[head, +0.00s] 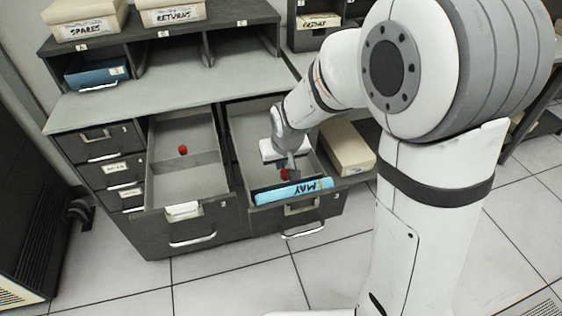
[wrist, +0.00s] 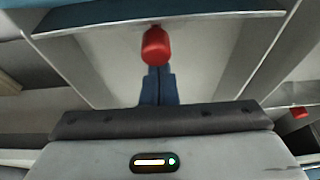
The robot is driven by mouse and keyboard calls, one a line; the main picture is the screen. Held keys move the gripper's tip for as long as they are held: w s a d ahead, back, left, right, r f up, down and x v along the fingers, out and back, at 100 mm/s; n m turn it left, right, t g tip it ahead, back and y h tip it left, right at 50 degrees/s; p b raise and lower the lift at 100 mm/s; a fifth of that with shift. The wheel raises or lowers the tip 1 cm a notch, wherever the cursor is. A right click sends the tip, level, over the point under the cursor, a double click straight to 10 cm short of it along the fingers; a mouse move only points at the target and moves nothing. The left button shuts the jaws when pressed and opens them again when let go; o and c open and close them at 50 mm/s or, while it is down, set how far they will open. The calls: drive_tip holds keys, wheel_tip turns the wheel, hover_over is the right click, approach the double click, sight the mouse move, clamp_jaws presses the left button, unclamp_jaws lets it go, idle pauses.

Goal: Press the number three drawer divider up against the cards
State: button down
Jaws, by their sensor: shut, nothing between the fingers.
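The open drawer marked 3 (head: 238,143) holds a bundle of blue cards with a MAY label (head: 275,194) at its front end. The divider's red knob (head: 286,174) shows just behind the cards, partly hidden by my gripper (head: 291,168). In the wrist view the red knob (wrist: 156,46) stands in front of my shut, empty fingers (wrist: 158,72). A strip of blue (wrist: 100,13), likely the cards, crosses the top there with a pale edge along it. I cannot tell whether the fingers touch the knob, or whether the divider touches the cards.
The open drawer marked 2 (head: 158,180) on the left has its own divider with a red knob (head: 183,150) and looks empty. Boxes marked SPARES (head: 88,30) and RETURNS (head: 172,16) stand on the shelf above. A beige box (head: 347,150) sits right of drawer 3.

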sight(284, 170)
drive_tip(key=shift+s, duration=0.15)
drive_tip(key=shift+s+d, duration=0.25)
drive_tip(key=shift+s, duration=0.5)
drive_tip(key=shift+s+d, duration=0.2)
drive_tip(key=shift+s, duration=0.5)
drive_tip(key=shift+w+b, duration=0.1)
drive_tip(key=shift+b, duration=0.25)
drive_tip(key=shift+r, duration=0.1)
drive_tip(key=shift+r+p, duration=0.3)
drive_tip(key=shift+p, duration=0.05)
drive_tip(key=p+v, duration=0.5)
drive_tip(key=v, duration=0.3)
drive_tip(key=shift+d+r, duration=0.1)
drive_tip(key=shift+r, duration=0.05)
